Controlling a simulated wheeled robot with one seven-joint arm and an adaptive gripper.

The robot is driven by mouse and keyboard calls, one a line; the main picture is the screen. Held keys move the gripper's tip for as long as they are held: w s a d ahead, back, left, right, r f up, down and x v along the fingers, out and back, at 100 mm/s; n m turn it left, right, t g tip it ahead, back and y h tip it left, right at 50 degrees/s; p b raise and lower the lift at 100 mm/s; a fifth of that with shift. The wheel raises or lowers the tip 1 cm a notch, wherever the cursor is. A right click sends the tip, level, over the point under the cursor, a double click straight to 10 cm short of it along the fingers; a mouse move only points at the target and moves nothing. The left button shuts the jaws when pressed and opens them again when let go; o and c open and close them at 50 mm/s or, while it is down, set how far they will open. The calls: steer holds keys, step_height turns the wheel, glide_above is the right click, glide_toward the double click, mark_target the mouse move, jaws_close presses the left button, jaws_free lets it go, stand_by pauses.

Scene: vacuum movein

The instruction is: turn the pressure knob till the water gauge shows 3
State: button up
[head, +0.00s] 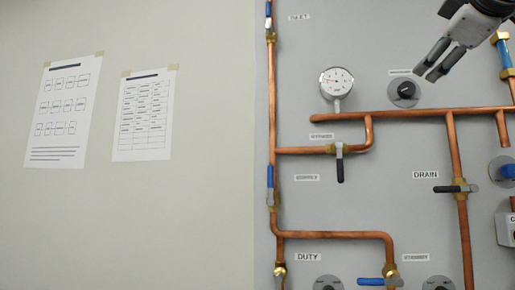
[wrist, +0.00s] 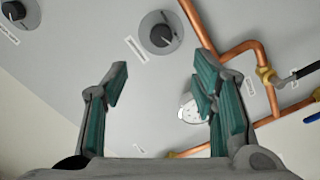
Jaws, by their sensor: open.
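The pressure knob (head: 405,91) is a black dial on a round grey plate on the wall panel, right of the water gauge (head: 336,82). The white round gauge has a needle and red marking, but its reading is too small to tell. My gripper (head: 425,75) is open and empty, its fingertips above and right of the knob in the head view. In the wrist view my gripper (wrist: 160,66) has its fingers spread, with the knob (wrist: 159,36) beyond the tips, between them and not touched. The gauge (wrist: 187,108) is partly hidden behind the right finger there.
Copper pipes (head: 430,112) run below the knob and gauge. A black-handled valve (head: 340,165) hangs below the gauge, and a drain valve (head: 457,188) is lower right. Another black knob (wrist: 16,10) shows at the wrist view's upper left. Two paper sheets (head: 143,115) are on the left wall.

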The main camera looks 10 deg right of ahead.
mark_target(407, 87)
steer(key=p+x, duration=0.2)
steer(key=x, duration=1.1)
steer(key=shift+w+f, duration=0.15)
steer(key=shift+w, duration=0.05)
steer(key=c, duration=1.2)
